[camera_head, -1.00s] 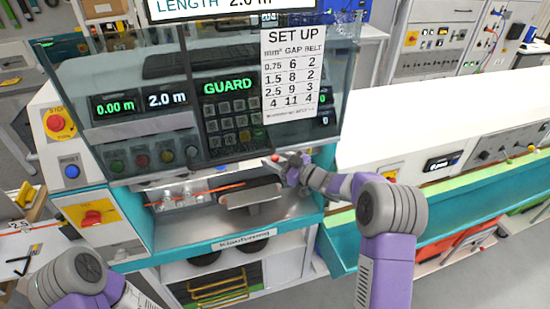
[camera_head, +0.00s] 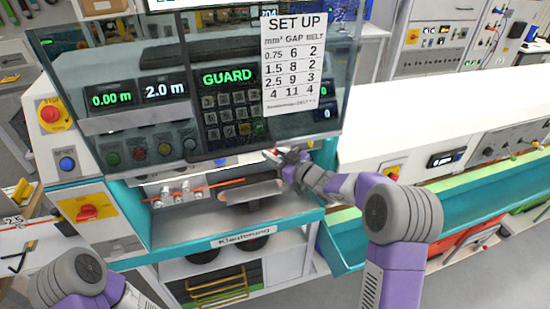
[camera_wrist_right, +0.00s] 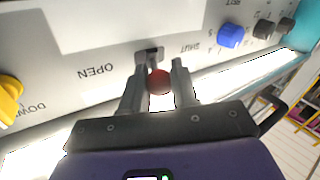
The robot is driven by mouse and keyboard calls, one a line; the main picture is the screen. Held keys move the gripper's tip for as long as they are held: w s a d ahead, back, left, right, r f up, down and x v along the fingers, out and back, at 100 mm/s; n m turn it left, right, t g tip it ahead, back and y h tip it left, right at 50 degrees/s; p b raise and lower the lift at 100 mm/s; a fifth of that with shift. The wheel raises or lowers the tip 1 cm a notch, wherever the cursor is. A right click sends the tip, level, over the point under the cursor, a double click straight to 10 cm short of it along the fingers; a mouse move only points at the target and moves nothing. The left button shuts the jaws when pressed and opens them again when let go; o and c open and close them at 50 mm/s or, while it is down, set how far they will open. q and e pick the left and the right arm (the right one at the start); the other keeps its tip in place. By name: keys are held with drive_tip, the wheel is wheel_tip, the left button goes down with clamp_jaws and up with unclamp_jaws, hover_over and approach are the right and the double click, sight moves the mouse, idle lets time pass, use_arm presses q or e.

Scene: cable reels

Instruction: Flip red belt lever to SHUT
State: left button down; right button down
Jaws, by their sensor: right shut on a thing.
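The red belt lever's round knob (camera_wrist_right: 159,82) sits between the two fingers of my right gripper (camera_wrist_right: 157,85) in the right wrist view. Its metal stem stands in a slot in the white panel, between the printed words OPEN on the left and SHUT on the right. My right gripper is shut on the knob. In the head view my right gripper (camera_head: 283,160) is at the machine's front, just below the set-up sheet, and covers the lever there. Only part of my left arm shows at the bottom left; its gripper is out of view.
A blue knob (camera_wrist_right: 230,36) and dark knobs are on the same panel, and a yellow knob (camera_wrist_right: 9,88) is at the left. The clear guard (camera_head: 90,70) and the GUARD display (camera_head: 228,77) stand above my right gripper. A steel pad (camera_head: 252,192) lies below it.

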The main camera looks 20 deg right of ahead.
drive_tip(key=shift+a+m+t+h+b, duration=0.4)
drive_tip(key=shift+a+m+h+b, duration=0.4)
drive_tip(key=shift+m+h, duration=1.05)
drive_tip(key=shift+a+m+t+h+b, duration=0.5)
drive_tip(key=shift+m+h+b, duration=0.55)
drive_tip(key=shift+h, duration=1.65)
drive_tip(key=shift+a+m+t+h+b, duration=0.3)
drive_tip(key=shift+a+m+h+b, duration=0.5)
drive_tip(key=shift+m+h, duration=1.1)
drive_tip(key=shift+d+n+h, duration=0.1)
drive_tip(key=shift+n+h, duration=0.2)
drive_tip(key=shift+h, duration=0.05)
drive_tip(key=c, duration=0.9)
unclamp_jaws()
drive_tip(key=shift+w, duration=0.1)
